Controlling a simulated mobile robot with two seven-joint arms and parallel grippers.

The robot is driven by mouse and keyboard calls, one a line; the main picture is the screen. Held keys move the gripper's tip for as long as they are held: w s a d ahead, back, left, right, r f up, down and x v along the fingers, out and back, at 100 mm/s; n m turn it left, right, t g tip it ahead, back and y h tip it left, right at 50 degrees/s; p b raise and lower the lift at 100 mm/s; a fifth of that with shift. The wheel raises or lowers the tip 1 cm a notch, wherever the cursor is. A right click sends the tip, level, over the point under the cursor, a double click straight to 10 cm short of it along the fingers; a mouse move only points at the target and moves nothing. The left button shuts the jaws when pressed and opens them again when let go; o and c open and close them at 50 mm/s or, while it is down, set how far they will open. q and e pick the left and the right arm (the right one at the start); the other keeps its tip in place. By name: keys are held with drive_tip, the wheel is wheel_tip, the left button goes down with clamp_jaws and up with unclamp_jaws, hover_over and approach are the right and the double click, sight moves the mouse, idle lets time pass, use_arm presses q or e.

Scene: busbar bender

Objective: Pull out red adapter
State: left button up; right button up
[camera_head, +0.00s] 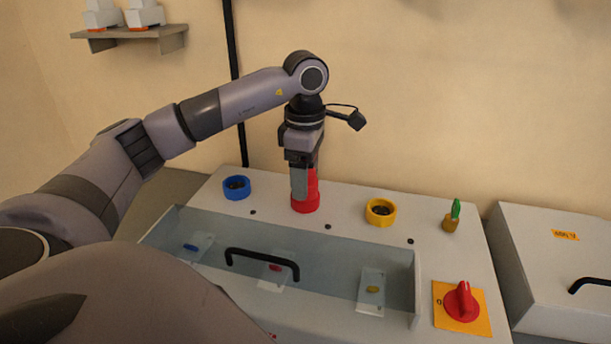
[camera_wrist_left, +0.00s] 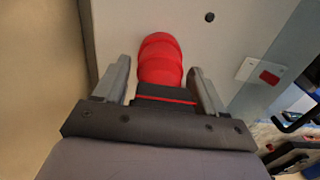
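The red adapter (camera_head: 312,186) stands upright in a red ring (camera_head: 305,204) on top of the light grey machine. My left gripper (camera_head: 303,190) points straight down over it, and a finger hides part of it in the head view. In the left wrist view the red adapter (camera_wrist_left: 160,58) lies between the two fingers (camera_wrist_left: 160,68), with a narrow gap on each side. The left gripper is open around it. My right gripper is not in view.
A blue ring (camera_head: 237,187) and a yellow ring (camera_head: 380,212) flank the adapter. In front is a clear cover with a black handle (camera_head: 262,258). A green-topped part (camera_head: 453,215) and a red rotary switch (camera_head: 463,302) are at right. A grey box (camera_head: 560,262) stands beside the machine.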

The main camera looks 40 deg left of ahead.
use_arm(q)
drive_tip(key=c, duration=0.9)
drive_tip(key=shift+r, duration=0.1)
drive_tip(key=shift+r+p, duration=0.8)
drive_tip(key=shift+r, duration=0.05)
drive_tip(key=shift+r, duration=0.15)
drive_tip(key=shift+r+p, duration=0.55)
drive_tip(key=shift+p, duration=0.1)
drive_tip(key=shift+r, duration=2.55)
